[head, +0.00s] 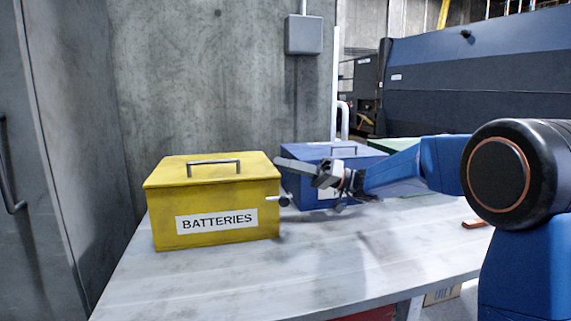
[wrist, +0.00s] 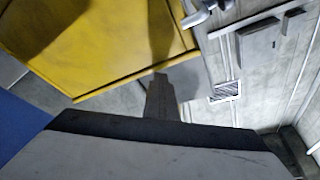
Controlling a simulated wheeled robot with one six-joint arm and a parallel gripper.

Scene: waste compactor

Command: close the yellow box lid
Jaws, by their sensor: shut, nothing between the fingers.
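The yellow box (head: 217,232), labelled BATTERIES, stands at the left of the table in the head view. Its yellow lid (head: 212,172) lies flat on top, with a metal handle; I see no gap along its front edge. My gripper (head: 284,164) is shut and empty at the lid's right edge, roughly at lid height; I cannot tell if it touches. In the wrist view a yellow panel (wrist: 100,45) fills the upper left, and the fingertip of my gripper (wrist: 160,82) shows near its lower right edge.
A blue box (head: 305,190) stands behind my gripper, with a green box (head: 395,144) partly hidden farther right. A small reddish block (head: 474,223) lies on the grey table (head: 330,260). The table's front middle is clear. A concrete wall (head: 220,80) rises behind.

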